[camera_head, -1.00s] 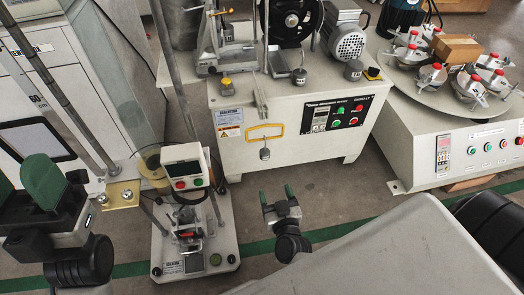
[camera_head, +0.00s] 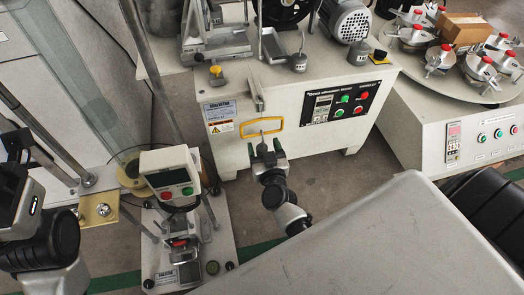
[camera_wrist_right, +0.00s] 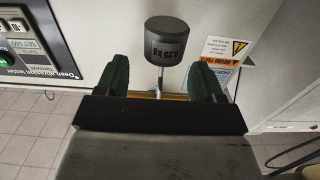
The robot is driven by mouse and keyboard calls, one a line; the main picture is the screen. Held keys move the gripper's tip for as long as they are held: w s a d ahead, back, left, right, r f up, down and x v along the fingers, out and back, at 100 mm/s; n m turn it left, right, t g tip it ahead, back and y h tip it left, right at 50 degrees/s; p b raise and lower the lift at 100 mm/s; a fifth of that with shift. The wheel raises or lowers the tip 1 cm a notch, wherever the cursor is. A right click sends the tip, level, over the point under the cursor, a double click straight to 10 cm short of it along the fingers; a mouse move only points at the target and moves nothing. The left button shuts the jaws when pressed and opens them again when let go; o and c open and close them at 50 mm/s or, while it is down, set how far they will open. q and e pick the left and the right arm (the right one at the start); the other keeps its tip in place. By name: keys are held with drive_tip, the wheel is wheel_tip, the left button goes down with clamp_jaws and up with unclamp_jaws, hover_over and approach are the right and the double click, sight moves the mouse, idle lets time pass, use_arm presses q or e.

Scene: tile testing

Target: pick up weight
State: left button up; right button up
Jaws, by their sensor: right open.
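The weight (camera_wrist_right: 167,40) is a dark grey cylinder marked 0.25 kg, on a thin rod, seen upside down in the right wrist view. The rod runs to a yellow frame (camera_head: 262,127) on the front of the white abrasion tester. My right gripper (camera_head: 265,148) is open in front of the tester, just below the yellow frame, and mostly hides the weight in the head view. In the right wrist view its green fingers (camera_wrist_right: 159,72) stand apart on either side of the rod, without gripping it. My left gripper (camera_head: 14,160) is partly cut off at the left edge.
Another grey weight (camera_head: 298,62) stands on the tester top. The tester's control panel (camera_head: 346,104) is right of the right gripper. A small stand with a display box (camera_head: 169,172) is to the left. A turntable machine (camera_head: 478,135) is at the right.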

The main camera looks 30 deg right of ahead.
sight(262, 145)
drive_tip(key=b+x, duration=0.1)
drive_tip(key=x, duration=0.2)
drive_tip(key=shift+w+f, duration=0.1)
drive_tip(key=shift+w, duration=0.1)
drive_tip(key=c, duration=1.2)
